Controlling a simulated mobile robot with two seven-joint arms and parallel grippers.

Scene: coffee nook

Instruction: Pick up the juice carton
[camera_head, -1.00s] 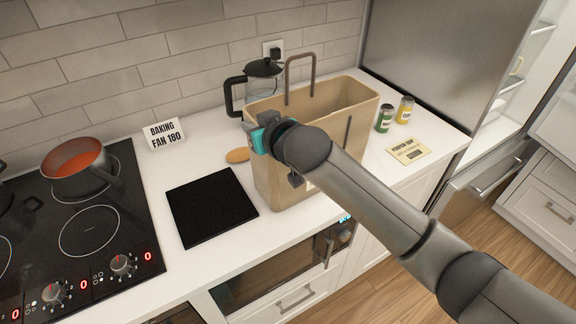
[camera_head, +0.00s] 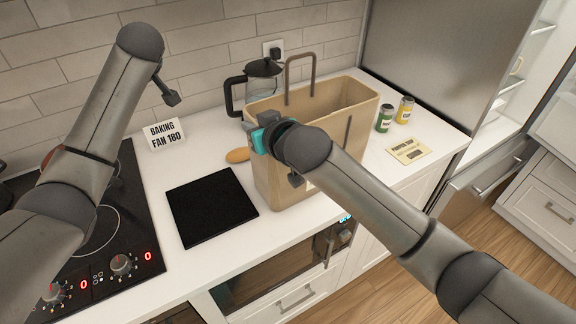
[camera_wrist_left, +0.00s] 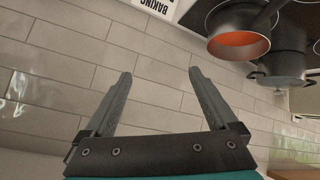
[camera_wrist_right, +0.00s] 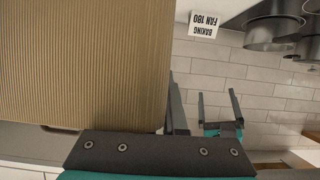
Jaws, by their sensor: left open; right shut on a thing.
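I see no juice carton in any view; part of the inside of the tan bag (camera_head: 282,182) is hidden. The bag stands upright on the counter, open at the top, with a looped handle. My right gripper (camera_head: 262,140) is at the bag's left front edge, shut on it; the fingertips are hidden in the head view. In the right wrist view the bag's ribbed wall (camera_wrist_right: 85,60) fills the left and covers one finger. My left gripper (camera_wrist_left: 160,75) is open and empty before the tiled wall; it also shows in the right wrist view (camera_wrist_right: 218,100).
A black mat (camera_head: 210,205) lies left of the bag, with an orange-brown oval item (camera_head: 237,155) behind it. A French press (camera_head: 262,75) stands behind the bag. Green (camera_head: 384,118) and yellow (camera_head: 405,110) cans and a card (camera_head: 408,150) are right. The hob (camera_head: 140,225) and sign (camera_head: 164,134) are left.

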